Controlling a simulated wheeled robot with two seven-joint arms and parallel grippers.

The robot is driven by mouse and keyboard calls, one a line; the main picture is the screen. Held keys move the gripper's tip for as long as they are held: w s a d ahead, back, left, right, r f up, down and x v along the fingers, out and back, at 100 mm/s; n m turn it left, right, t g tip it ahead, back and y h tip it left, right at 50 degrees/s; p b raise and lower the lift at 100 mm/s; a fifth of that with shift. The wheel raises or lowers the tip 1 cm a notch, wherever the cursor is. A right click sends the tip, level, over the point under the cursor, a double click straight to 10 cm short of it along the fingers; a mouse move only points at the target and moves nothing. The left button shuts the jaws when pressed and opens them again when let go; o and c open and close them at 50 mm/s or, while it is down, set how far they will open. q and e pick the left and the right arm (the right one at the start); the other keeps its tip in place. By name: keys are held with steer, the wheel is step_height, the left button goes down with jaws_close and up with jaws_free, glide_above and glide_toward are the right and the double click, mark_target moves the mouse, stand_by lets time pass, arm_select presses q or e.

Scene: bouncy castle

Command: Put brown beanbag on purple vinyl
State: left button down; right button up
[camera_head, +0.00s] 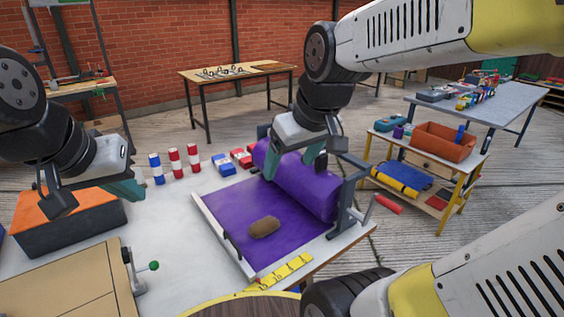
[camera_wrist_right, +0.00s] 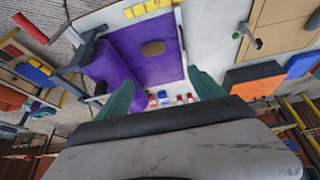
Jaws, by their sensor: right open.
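The brown beanbag (camera_head: 264,227) lies flat on the purple vinyl (camera_head: 232,213), near the front of the spread sheet. In the right wrist view the beanbag (camera_wrist_right: 153,48) also lies on the purple vinyl (camera_wrist_right: 128,50), with nothing touching it. The vinyl runs out from a thick purple roll at the back right. My right gripper (camera_head: 293,168) is open and empty, above the roll and apart from the beanbag; its green fingers (camera_wrist_right: 162,88) stand wide apart in the wrist view. My left gripper (camera_head: 118,188) hangs over the table's left side; its finger gap is not clear.
Red and blue striped cylinders (camera_head: 174,162) stand behind the vinyl. An orange-topped box (camera_head: 68,222) is at the left. A yellow strip (camera_head: 287,267) lies along the front edge. A metal roller frame with a crank (camera_head: 352,215) stands beside the roll. A cart with an orange bin (camera_head: 436,142) is at the right.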

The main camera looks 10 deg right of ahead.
steer(key=s+m, duration=0.2)
steer(key=s+r+m+t, duration=0.1)
steer(key=s, duration=0.1)
steer(key=shift+s+a+y, duration=0.1)
steer(key=shift+a+y, duration=0.1)
steer(key=shift+y, duration=0.2)
stand_by(0.8)
